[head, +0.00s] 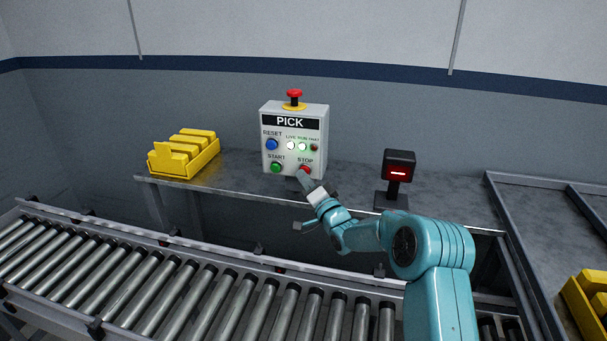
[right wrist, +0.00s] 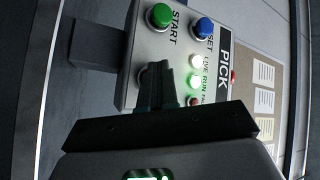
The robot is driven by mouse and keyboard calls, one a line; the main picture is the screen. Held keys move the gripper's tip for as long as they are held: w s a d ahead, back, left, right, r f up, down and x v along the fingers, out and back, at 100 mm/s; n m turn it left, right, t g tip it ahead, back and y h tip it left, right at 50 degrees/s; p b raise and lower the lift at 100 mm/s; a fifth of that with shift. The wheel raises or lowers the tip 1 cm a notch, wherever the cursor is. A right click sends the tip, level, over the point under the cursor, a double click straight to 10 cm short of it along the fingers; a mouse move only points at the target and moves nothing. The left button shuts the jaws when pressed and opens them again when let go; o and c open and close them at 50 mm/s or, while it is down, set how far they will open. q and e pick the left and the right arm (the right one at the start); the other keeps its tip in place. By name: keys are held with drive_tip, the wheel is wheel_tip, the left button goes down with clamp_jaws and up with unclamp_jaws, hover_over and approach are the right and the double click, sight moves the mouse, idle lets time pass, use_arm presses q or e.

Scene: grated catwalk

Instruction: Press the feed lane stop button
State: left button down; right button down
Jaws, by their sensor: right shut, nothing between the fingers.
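A grey control box labelled PICK (head: 318,151) stands on the metal bench and also shows in the right wrist view (right wrist: 178,47). Its red STOP button (head: 305,168) is at the lower right of the front face. My right gripper (head: 303,178) is shut and empty, its tips at the STOP button, overlapping its lower edge; I cannot tell whether they touch. In the right wrist view the shut fingers (right wrist: 156,72) hide the STOP button. The green START button (head: 276,167) and blue RESET button (head: 271,144) are uncovered. My left gripper is out of view.
A red mushroom button (head: 294,94) tops the box. White and green lamps (head: 302,146) are lit. A black scanner (head: 399,165) with a red light stands to the right, yellow bins (head: 184,153) to the left. A roller conveyor (head: 190,290) runs in front of the bench.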

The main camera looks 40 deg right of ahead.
drive_tip(key=shift+w+d, duration=0.1)
drive_tip(key=shift+d, duration=0.1)
drive_tip(key=shift+a, duration=0.1)
idle(0.4)
drive_tip(key=shift+s+a+b, duration=0.8)
drive_tip(key=shift+a, duration=0.05)
drive_tip(key=s+a+b, duration=0.1)
drive_tip(key=a, duration=0.1)
drive_tip(key=s+a+b, duration=0.2)
drive_tip(key=shift+s, duration=0.1)
